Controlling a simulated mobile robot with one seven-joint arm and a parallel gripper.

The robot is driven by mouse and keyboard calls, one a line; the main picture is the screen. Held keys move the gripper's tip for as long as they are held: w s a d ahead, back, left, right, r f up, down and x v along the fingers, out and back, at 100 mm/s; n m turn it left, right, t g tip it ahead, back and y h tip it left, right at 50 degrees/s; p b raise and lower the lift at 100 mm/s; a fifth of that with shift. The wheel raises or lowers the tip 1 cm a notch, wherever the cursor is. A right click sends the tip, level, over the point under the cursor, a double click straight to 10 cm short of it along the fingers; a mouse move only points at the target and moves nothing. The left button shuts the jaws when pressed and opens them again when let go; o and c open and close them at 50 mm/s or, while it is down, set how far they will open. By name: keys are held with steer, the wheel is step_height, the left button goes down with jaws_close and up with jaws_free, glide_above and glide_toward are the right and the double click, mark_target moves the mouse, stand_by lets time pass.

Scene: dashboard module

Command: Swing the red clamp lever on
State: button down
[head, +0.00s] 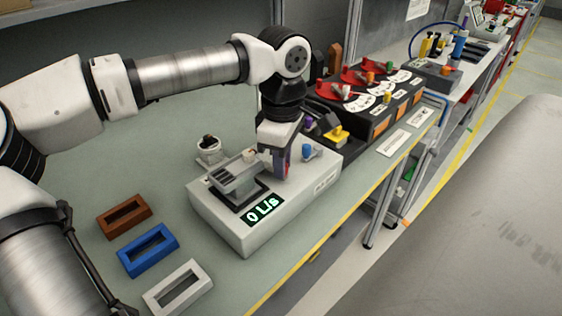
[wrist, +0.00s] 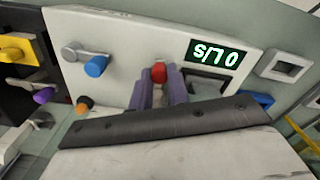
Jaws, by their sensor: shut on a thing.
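The red clamp lever (wrist: 159,72) shows as a red knob between my two fingertips in the wrist view. My gripper (wrist: 162,84) is shut on it, with one purple-grey finger on each side. The lever's arm below the knob is hidden by the fingers. In the head view my gripper (head: 281,166) points down at the far part of the light grey dashboard module (head: 222,222), and the red knob is mostly hidden there. The module's green display (head: 262,210) reads 0 L/s; it also shows upside down in the wrist view (wrist: 216,54).
A blue-knobbed lever (head: 307,151) stands right of my gripper on the module. A dark panel with red levers and dials (head: 375,95) stands behind. Brown (head: 124,215), blue (head: 148,250) and white (head: 178,288) frames lie at the front left. The bench's yellow-striped edge runs along the right.

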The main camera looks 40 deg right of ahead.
steer(key=n, duration=0.1)
steer(key=d+n+b, duration=0.1)
steer(key=n, duration=0.1)
steer(key=d+n, duration=0.1)
steer(key=n, duration=0.1)
steer(key=shift+w+b, duration=0.4)
steer(key=n, duration=0.2)
steer(key=w+d+n, duration=0.1)
steer(key=n, duration=0.1)
steer(key=n+b, duration=0.1)
steer(key=shift+w+d+n, duration=0.15)
steer(key=shift+w+n, duration=0.15)
steer(key=shift+n, duration=0.1)
steer(key=n, duration=0.1)
steer(key=w+n, duration=0.1)
steer(key=n, duration=0.1)
steer(key=shift+w+d, duration=0.15)
steer(key=shift+d, duration=0.05)
steer(key=shift+w+n, duration=0.25)
steer(key=shift+n, duration=0.5)
steer(key=shift+w+n, duration=0.25)
steer(key=shift+n, duration=0.5)
steer(key=c, duration=1.3)
jaws_free()
steer(key=shift+c, duration=0.2)
